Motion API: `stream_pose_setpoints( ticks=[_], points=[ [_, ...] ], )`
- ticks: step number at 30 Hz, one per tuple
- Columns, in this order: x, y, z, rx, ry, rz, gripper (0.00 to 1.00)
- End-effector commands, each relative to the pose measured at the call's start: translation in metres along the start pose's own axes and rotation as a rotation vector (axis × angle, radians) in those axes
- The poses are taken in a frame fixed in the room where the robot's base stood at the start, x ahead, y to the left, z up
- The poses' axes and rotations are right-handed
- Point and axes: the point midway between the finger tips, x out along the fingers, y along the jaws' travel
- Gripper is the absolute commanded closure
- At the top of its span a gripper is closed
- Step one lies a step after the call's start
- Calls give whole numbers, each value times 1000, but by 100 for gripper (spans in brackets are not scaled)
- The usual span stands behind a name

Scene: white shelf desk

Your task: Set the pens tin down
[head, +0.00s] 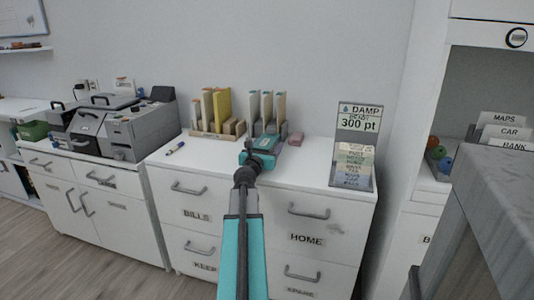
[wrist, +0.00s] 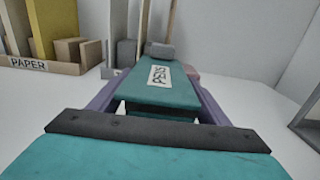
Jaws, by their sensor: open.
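The pens tin is a teal box with a white PENS label (wrist: 163,84). It lies ahead of my gripper on the white cabinet top, and in the head view its teal top (head: 266,142) shows just beyond my wrist. My gripper (wrist: 156,98) is open, with one purple finger on each side of the tin's near part. I cannot tell whether either finger touches it. The tin's underside and near lower edge are hidden by my gripper.
A PAPER organiser (wrist: 50,65) with upright files stands behind left. A second file holder (head: 266,112) and a pink block (head: 296,138) are close to the tin. A sign rack (head: 353,145) stands right. A purple pen (head: 175,148) lies left. The front cabinet top is mostly clear.

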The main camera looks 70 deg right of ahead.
Motion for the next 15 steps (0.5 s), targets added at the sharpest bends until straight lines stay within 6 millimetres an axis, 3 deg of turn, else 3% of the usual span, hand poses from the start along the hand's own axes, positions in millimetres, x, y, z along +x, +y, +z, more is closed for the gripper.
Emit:
stream_pose_setpoints(
  ticks=[5,12,15],
  points=[
    [0,0,0,0,0,0,30],
    [0,0,0,0,0,0,70],
    [0,0,0,0,0,1,81]
  ],
)
